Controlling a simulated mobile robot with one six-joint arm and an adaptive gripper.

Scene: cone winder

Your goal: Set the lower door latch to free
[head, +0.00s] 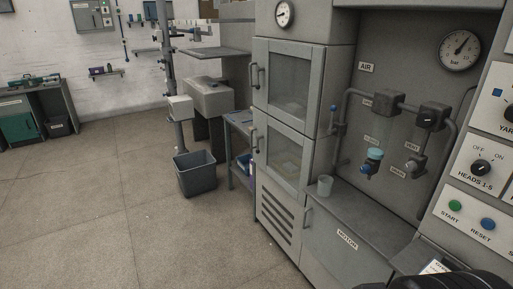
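The grey machine cabinet has an upper glazed door (288,84) and a lower glazed door (283,157). Both look closed. The lower door carries a handle (254,138) on its left edge. A separate latch on this door is too small to make out, and so is its setting. My gripper cannot be made out; only dark rounded shapes, possibly part of my arm, show at the bottom right edge.
Air valves and a gauge (460,49) are on the recessed panel. A grey bin (195,173) stands left of the cabinet. The floor (130,220) in front is clear.

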